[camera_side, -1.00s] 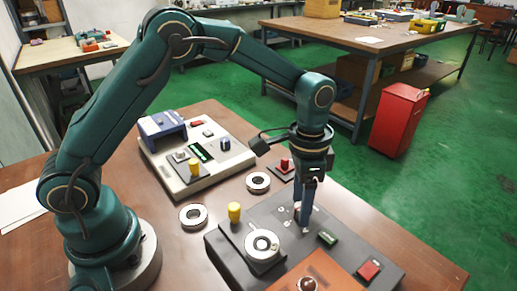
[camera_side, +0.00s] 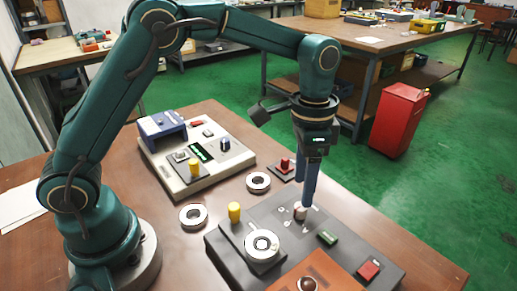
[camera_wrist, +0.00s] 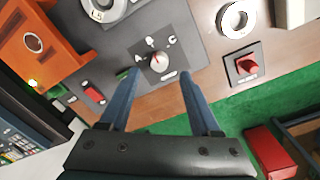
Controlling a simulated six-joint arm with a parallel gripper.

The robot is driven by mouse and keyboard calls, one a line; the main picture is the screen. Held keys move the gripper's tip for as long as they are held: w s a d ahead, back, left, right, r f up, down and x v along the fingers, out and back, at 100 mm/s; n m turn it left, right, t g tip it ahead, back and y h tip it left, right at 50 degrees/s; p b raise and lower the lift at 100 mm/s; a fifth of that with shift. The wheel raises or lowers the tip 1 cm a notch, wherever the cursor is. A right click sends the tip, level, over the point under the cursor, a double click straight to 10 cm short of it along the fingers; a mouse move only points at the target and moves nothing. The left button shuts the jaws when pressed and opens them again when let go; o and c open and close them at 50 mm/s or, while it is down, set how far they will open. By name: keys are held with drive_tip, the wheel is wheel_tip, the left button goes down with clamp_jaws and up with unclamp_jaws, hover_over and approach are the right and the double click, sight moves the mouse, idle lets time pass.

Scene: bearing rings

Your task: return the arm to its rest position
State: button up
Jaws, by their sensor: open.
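My gripper (camera_side: 306,204) points straight down above the dark grey control panel (camera_side: 345,250). Its two blue fingers look open and empty in the wrist view (camera_wrist: 160,76). A rotary knob with a red pointer (camera_wrist: 158,59) lies just beyond the fingertips. In the side view the knob (camera_side: 299,212) shows close beside the fingertips. My arm arches over the table from its base at left.
One bearing ring (camera_side: 262,246) sits on the panel's round fixture. Two more rings, a near one (camera_side: 193,217) and a far one (camera_side: 258,182), lie on the brown table. A red switch (camera_side: 286,165), a yellow post (camera_side: 234,211) and a beige tester (camera_side: 205,160) stand nearby.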

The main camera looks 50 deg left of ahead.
drive_tip(key=s+a+r+n+t, duration=0.1)
drive_tip(key=s+a+r+t, duration=0.15)
drive_tip(key=r, duration=0.35)
drive_tip(key=s+a+r+n+t, duration=0.1)
drive_tip(key=s+a+r, duration=0.2)
drive_tip(key=r, duration=0.2)
drive_tip(key=s+a+f+n+t, duration=0.2)
drive_tip(key=s+f+n, duration=0.2)
drive_tip(key=s, duration=0.6)
drive_tip(key=shift+s+a+n, duration=0.15)
drive_tip(key=shift+a+n, duration=0.2)
drive_tip(key=shift+n, duration=0.05)
